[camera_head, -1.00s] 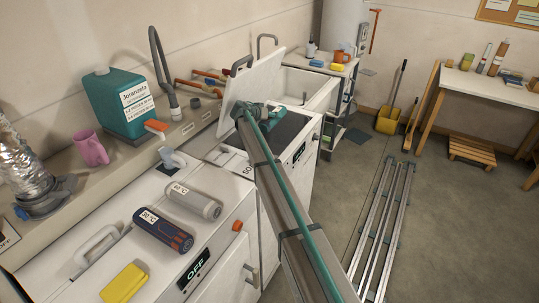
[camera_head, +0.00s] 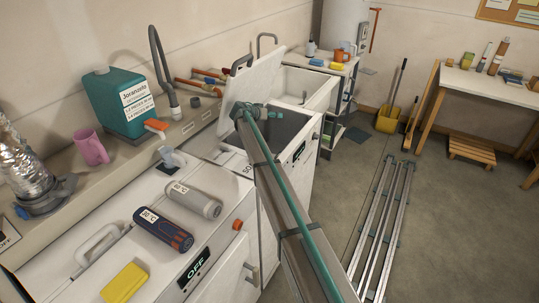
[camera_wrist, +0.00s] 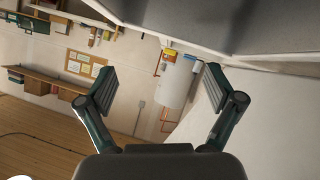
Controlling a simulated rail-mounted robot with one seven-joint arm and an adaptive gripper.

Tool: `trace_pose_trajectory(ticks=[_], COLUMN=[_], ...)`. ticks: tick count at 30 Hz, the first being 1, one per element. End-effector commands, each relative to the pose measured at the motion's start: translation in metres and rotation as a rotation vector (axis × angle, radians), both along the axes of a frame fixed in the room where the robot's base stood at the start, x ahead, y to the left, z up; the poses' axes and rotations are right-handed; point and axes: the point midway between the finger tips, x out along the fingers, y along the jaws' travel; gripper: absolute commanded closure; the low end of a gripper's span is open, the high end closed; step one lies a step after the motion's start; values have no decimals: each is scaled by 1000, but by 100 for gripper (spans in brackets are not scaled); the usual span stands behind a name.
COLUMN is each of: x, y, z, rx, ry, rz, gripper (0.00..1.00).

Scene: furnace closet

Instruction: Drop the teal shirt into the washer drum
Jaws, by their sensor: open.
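The white washer (camera_head: 300,160) stands at the middle with its lid (camera_head: 243,97) raised. Its dark grey drum opening (camera_head: 288,128) shows behind my arm. I cannot pick out a teal shirt in either current view; the drum's bottom is largely hidden. My gripper (camera_wrist: 160,72) is open in the wrist view, with its two teal-backed fingers wide apart and nothing between them.
A left machine (camera_head: 196,250) reading OFF carries a navy cylinder (camera_head: 163,229), a grey cylinder (camera_head: 194,200) and a yellow block (camera_head: 123,283). A teal jug (camera_head: 118,103) and pink mug (camera_head: 90,146) stand on the back ledge. Metal rails (camera_head: 385,230) cross the open floor.

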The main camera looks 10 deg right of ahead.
Motion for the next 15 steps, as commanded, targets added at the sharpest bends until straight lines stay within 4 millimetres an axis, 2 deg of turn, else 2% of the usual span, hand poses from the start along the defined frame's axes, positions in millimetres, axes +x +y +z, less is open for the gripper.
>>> trace_pose_trajectory(ticks=[5, 15], x=[-14, -51], y=[15, 58], z=[11, 41], rx=[0, 0], ry=[-1, -2], rz=[1, 2], gripper=[8, 8])
